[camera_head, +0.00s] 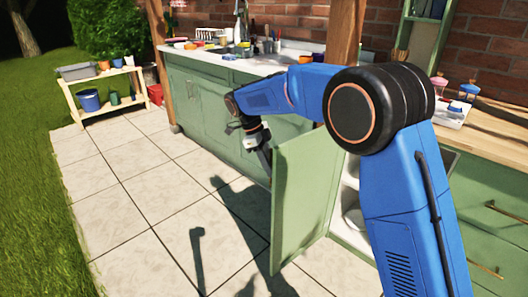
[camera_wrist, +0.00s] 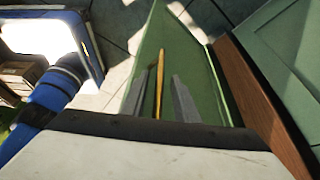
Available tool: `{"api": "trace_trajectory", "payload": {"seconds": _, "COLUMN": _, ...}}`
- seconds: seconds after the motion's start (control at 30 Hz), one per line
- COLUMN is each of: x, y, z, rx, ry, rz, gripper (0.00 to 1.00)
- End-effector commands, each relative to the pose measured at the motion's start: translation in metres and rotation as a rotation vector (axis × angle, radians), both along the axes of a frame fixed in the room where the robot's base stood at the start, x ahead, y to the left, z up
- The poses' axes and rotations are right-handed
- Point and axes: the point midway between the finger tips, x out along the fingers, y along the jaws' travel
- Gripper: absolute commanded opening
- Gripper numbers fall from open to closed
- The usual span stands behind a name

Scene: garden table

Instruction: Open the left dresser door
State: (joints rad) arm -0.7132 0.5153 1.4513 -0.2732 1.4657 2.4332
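The green dresser door (camera_head: 300,190) stands swung out from the cabinet, well away from its opening. My gripper (camera_head: 265,160) is at the door's far side, near its upper outer edge, and its fingertips are partly hidden there. In the wrist view the two grey fingers (camera_wrist: 168,88) stand apart, one on each side of the door's long gold handle (camera_wrist: 160,75). A gap shows between the handle and the right finger, so the handle does not look clamped. The green door panel (camera_wrist: 202,75) lies behind the fingers.
White dishes (camera_head: 355,217) show inside the open cabinet. A wooden post (camera_wrist: 258,105) passes close to the right of the door in the wrist view. Tiled floor (camera_head: 150,215) is clear on the left. A low shelf (camera_head: 105,100) with pots stands farther back.

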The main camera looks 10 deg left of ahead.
Motion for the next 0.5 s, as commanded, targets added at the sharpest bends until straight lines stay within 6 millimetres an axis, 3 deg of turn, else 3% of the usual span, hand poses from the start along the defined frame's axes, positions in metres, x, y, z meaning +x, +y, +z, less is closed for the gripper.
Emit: {"api": "trace_trajectory", "payload": {"seconds": 0.5, "x": 0.003, "y": 0.036, "z": 0.085, "rx": 0.002, "ry": -0.001, "rz": 0.001, "gripper": 0.28}}
